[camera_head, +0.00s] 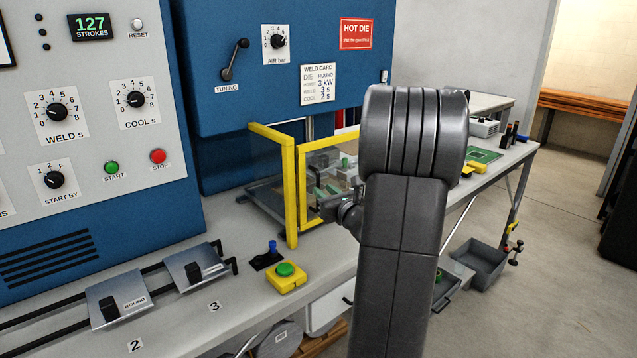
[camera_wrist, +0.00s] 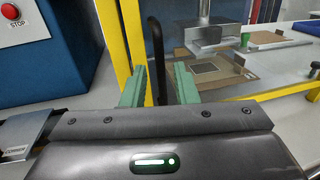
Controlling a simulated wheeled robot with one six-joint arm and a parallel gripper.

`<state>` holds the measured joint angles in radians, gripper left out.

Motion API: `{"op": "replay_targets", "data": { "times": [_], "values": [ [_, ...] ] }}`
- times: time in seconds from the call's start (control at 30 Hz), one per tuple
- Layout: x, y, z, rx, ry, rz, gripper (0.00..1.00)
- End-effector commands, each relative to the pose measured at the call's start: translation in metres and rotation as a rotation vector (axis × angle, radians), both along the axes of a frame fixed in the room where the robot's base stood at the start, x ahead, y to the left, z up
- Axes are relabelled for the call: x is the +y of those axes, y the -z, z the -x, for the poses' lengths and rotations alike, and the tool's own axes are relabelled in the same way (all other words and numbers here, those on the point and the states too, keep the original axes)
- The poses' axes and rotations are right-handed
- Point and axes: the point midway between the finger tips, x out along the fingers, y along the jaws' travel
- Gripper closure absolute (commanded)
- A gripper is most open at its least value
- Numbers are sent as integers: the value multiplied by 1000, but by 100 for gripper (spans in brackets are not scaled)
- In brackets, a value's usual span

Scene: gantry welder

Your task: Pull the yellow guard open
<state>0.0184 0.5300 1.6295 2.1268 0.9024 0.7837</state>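The yellow guard (camera_head: 291,200) is a yellow frame with clear panels, in front of the blue machine. In the wrist view its yellow post (camera_wrist: 110,40) stands left of centre, with a black upright handle (camera_wrist: 156,55) beside it. My gripper (camera_wrist: 159,88) has two green fingers, held apart. The handle shows between them, with a small gap visible on each side. I cannot tell how deep the handle lies between the fingers. In the head view my arm hides the handle and part of the guard.
A yellow box with a green button (camera_head: 286,277) and a blue-knobbed lever (camera_head: 271,255) sit on the bench in front of the guard. Sloped metal plates (camera_head: 118,297) lie to the left. Behind the guard, a press head (camera_wrist: 205,35) hangs over a plate.

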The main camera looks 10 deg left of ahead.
Motion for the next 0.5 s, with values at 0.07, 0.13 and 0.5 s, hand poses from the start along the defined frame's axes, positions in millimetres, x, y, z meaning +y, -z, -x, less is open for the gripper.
{"op": "replay_targets", "data": {
  "times": [0.07,0.13,0.5],
  "values": [
    [11,-2,-12,-1,-3,1,73],
    [18,-1,-20,1,-2,1,73],
    [32,0,-37,0,0,1,73]
  ]
}}
